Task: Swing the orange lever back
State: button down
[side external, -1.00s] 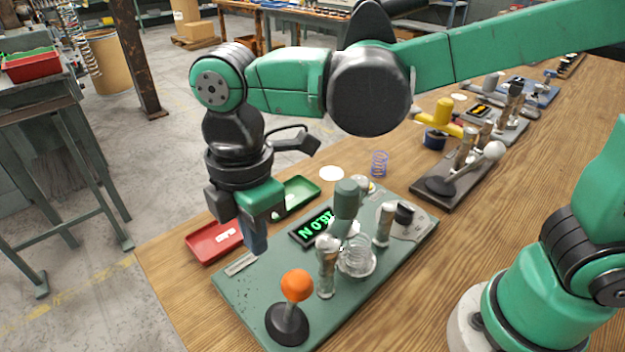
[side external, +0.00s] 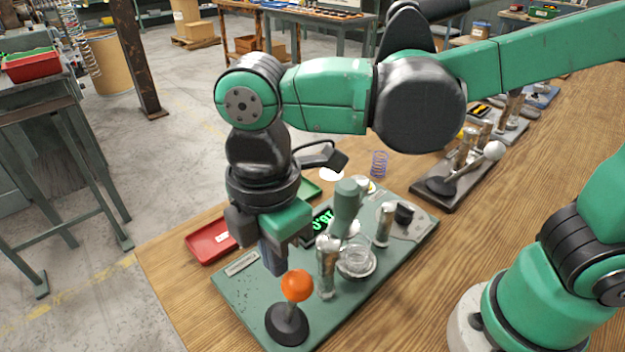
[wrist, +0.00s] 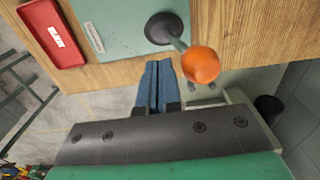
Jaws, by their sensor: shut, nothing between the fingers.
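The orange lever is an orange ball knob (side external: 297,285) on a short metal stem above a round black base (side external: 287,324), at the near end of the green machine plate (side external: 236,291). In the wrist view the orange knob (wrist: 201,65) lies just right of the fingertips, with its black base (wrist: 166,28) above. My gripper (side external: 277,268) points down, with its blue fingers closed together and empty. Its fingertips are close to the knob in the side view. In the wrist view the fingertips (wrist: 158,64) show a gap to the knob, so they look apart.
Metal posts, a green post (side external: 346,205), a clear round part and a display stand on the plate behind the lever. A red tray (side external: 209,241) lies beside the plate, with a green tray partly hidden behind my gripper. Another station with a white-knobbed lever (side external: 494,151) stands farther right.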

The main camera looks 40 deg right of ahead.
aim_at(299, 277)
dwell(0.3)
jog(key=shift+s+f, duration=0.25)
jog(key=shift+s, duration=0.8)
jog(key=shift+s+f, duration=0.2)
jog(key=shift+s, duration=0.25)
jog(key=shift+s+f, duration=0.2)
jog(key=shift+s, duration=0.25)
jog(key=shift+w, duration=0.1)
jog(key=shift+w, duration=0.5)
jog(key=shift+r, duration=3.75)
